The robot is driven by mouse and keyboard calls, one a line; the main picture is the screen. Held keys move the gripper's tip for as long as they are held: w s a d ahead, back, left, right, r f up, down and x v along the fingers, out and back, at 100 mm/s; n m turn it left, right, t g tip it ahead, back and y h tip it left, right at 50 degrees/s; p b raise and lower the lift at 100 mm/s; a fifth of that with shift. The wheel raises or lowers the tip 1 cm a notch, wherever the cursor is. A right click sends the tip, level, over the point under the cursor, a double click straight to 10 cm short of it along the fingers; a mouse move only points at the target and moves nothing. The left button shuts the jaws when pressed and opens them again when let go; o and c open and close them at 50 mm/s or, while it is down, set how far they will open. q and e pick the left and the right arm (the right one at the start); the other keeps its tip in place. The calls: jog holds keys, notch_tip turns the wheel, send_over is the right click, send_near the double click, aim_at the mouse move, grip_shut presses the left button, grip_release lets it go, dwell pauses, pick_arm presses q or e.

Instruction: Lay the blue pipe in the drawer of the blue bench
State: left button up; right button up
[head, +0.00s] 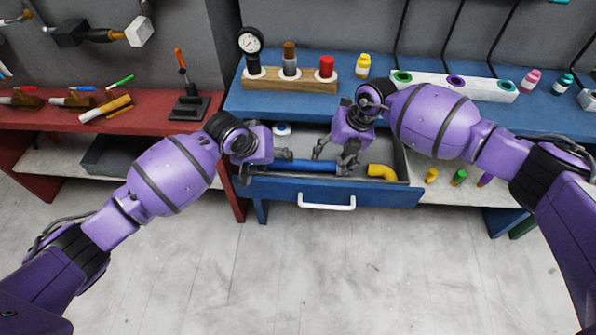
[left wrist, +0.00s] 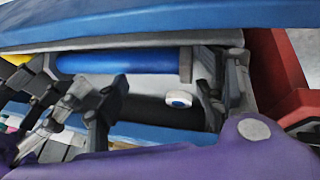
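The blue pipe (head: 306,165) lies lengthwise inside the pulled-out drawer (head: 250,190) of the blue bench (head: 240,102), close behind the drawer front. It also shows in the left wrist view (left wrist: 120,61). I cannot tell whether it rests fully on the drawer floor. My left gripper (head: 280,158) is at the drawer's left end, beside the pipe's left end. Its fingers stand apart in the left wrist view (left wrist: 165,100), with no pipe between them. My right gripper (head: 333,157) points down over the drawer near the pipe's right part, its fingers spread.
A yellow elbow pipe (head: 382,172) lies at the drawer's right, and a white-and-blue round piece (head: 282,129) at its back left. A wooden block with a gauge (head: 290,80) and a white holder (head: 455,84) stand on the bench. A red bench (head: 60,110) is at the left.

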pick_arm(q)
jog(key=shift+w+d+r, duration=0.1)
jog(key=shift+d+r, duration=0.2)
jog(key=shift+d, duration=0.1)
pick_arm(e)
jog(key=shift+s+a+r, duration=0.15)
jog(key=shift+a, duration=0.4)
pick_arm(q)
jog(key=shift+s+a+r, duration=0.2)
jog(key=shift+a+r, duration=0.05)
jog(key=shift+r, duration=0.25)
pick_arm(e)
jog(key=shift+d, duration=0.2)
pick_arm(q)
jog(key=v, duration=0.6)
jog(key=shift+s+a, duration=0.3)
jog(key=shift+a, duration=0.1)
pick_arm(e)
jog(key=shift+d, duration=0.1)
jog(key=o, duration=0.9)
jog(key=shift+f, duration=0.2)
jog(key=shift+c, duration=0.2)
jog(key=shift+d, duration=0.1)
